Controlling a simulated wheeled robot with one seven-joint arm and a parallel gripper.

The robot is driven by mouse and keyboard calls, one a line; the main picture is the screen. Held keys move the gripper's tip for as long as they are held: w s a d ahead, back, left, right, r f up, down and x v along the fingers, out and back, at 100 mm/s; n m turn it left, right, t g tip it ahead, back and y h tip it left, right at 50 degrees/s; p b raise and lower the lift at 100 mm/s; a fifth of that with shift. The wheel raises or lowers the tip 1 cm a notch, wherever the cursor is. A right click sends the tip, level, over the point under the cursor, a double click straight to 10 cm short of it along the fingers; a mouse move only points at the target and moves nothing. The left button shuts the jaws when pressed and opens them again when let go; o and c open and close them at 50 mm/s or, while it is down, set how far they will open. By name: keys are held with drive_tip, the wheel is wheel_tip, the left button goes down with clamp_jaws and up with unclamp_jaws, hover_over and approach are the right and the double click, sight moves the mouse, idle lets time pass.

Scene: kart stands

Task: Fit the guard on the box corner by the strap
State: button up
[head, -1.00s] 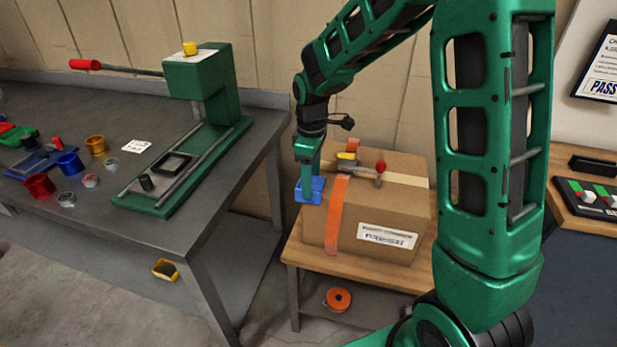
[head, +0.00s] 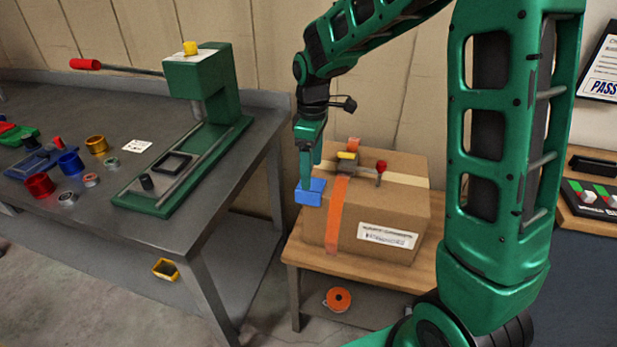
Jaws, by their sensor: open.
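The cardboard box (head: 395,212) stands on a small wooden table, with an orange strap (head: 335,225) running over its top and down its front. A strap tensioner (head: 348,162) with a yellow part and a red knob sits on the box top. The blue guard (head: 310,195) is at the box's upper left front corner, just left of the strap. I cannot tell whether it is fully seated or touches the strap. My gripper (head: 306,176) points down right at the guard's top and is open; its fingers overlap the guard in this view.
The wooden table (head: 300,254) has a narrow bare strip in front of the box. An orange strap roll (head: 338,299) lies below. A grey workbench (head: 190,230) at left carries a green press (head: 200,75) and several coloured rings. A wall stands close behind.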

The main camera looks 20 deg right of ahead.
wheel_tip(320, 180, up, 8)
drive_tip(key=shift+r, duration=0.25)
drive_tip(key=s+d+m, duration=0.6)
drive_tip(key=s+d, duration=0.2)
drive_tip(key=s, duration=0.3)
drive_tip(key=s+d+m, duration=0.6)
drive_tip(key=s+d, duration=0.2)
drive_tip(key=s, duration=0.3)
drive_tip(key=s+f+m, duration=0.3)
drive_tip(key=s+m, duration=0.2)
drive_tip(key=s, duration=0.4)
drive_tip(key=shift+s+d, duration=0.25)
drive_tip(key=shift+d, duration=0.2)
drive_tip(key=shift+f, duration=0.1)
